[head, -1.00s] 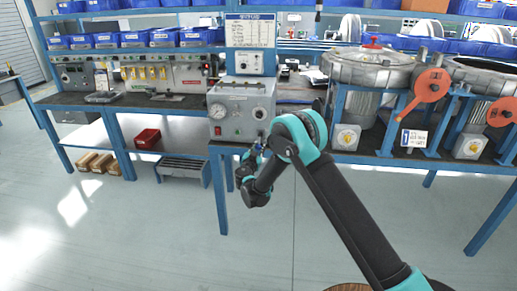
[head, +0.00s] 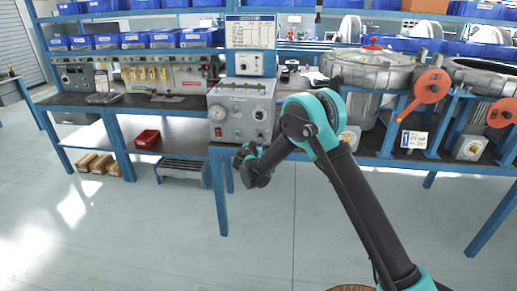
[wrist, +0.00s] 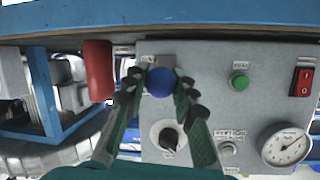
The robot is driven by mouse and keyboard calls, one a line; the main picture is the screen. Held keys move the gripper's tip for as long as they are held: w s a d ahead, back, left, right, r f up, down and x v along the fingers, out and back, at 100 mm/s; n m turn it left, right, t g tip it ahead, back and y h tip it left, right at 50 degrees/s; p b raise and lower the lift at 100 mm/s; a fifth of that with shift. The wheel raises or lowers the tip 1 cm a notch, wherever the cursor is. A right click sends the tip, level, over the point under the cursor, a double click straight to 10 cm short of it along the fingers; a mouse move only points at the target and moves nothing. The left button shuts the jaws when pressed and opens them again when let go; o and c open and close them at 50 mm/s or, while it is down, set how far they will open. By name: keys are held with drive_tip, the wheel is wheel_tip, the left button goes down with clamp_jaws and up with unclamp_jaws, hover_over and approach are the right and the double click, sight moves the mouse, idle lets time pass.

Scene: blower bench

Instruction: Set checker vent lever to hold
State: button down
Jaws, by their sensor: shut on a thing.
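The checker (head: 242,112) is a grey box with a gauge, knobs and buttons, at the front edge of the bench in the head view. In the wrist view its front panel (wrist: 215,110) appears upside down. The lever's blue ball knob (wrist: 160,82) is at the panel's left part in that view. My gripper (wrist: 157,90) is shut on the blue knob, with one finger on each side. The lever's shaft is hidden behind the knob, and I cannot read a hold mark. In the head view my arm hides the fingertips and the lever.
In the wrist view a black rotary knob (wrist: 168,137), a green button (wrist: 240,82), a red switch (wrist: 302,80) and a gauge (wrist: 286,144) are on the panel. Motor housings (head: 372,68) stand right of the checker.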

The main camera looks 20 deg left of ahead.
drive_tip(key=r+g, duration=0.1)
drive_tip(key=g, duration=0.1)
drive_tip(key=r+g, duration=0.2)
drive_tip(key=shift+w+h, duration=0.2)
drive_tip(key=shift+h, duration=0.2)
drive_tip(key=shift+w+a+r, duration=0.1)
drive_tip(key=shift+w+r, duration=0.05)
drive_tip(key=shift+r, duration=0.3)
drive_tip(key=c, duration=1.2)
unclamp_jaws()
drive_tip(key=v, duration=1.2)
